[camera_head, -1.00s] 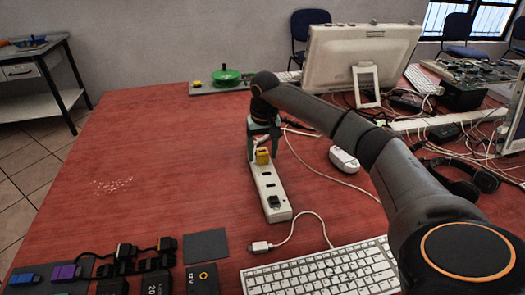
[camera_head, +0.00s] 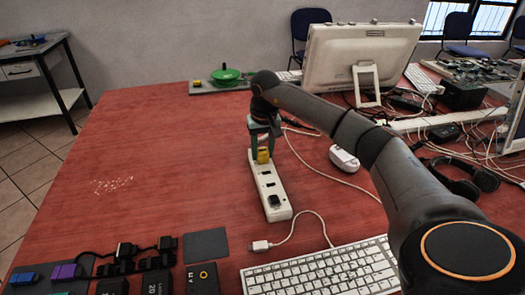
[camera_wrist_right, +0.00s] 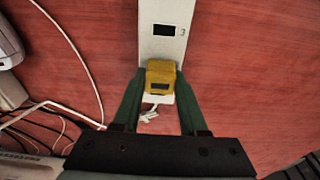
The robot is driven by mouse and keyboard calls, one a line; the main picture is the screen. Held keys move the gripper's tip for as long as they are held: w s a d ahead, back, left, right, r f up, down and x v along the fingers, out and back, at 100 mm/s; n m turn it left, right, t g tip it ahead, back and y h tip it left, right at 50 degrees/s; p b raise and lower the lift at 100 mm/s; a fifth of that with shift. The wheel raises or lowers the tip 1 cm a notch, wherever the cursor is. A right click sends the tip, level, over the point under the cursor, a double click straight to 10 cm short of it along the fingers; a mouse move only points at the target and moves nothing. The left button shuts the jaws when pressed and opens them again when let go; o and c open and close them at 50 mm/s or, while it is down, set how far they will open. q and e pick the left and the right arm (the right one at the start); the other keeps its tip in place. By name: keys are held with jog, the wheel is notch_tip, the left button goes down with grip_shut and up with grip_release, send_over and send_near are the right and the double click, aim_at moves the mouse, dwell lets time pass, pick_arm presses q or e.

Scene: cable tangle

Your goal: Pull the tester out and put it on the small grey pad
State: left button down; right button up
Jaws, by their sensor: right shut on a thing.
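The tester is a small yellow block (camera_head: 263,155) at the far end of the white power strip (camera_head: 272,190). In the right wrist view the yellow tester (camera_wrist_right: 160,78) sits between the green fingers of my right gripper (camera_wrist_right: 158,100), over the end of the strip (camera_wrist_right: 163,30). My right gripper (camera_head: 263,147) is shut on the tester from above. I cannot tell whether the tester is still seated in the strip. The small grey pad (camera_head: 205,245) lies bare at the front of the table. My left gripper is not in view.
A keyboard (camera_head: 320,272), a white cable connector (camera_head: 260,246) and a mouse (camera_head: 343,158) are nearby. Dark adapters (camera_head: 155,280) stand left of the pad.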

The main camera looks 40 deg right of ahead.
aim_at(262, 150)
grip_shut()
jog(key=shift+r+p, duration=0.3)
jog(key=shift+r, duration=0.05)
jog(key=shift+r+p, duration=1.2)
jog(key=shift+r, duration=0.1)
jog(key=shift+o, duration=2.1)
grip_release()
grip_shut()
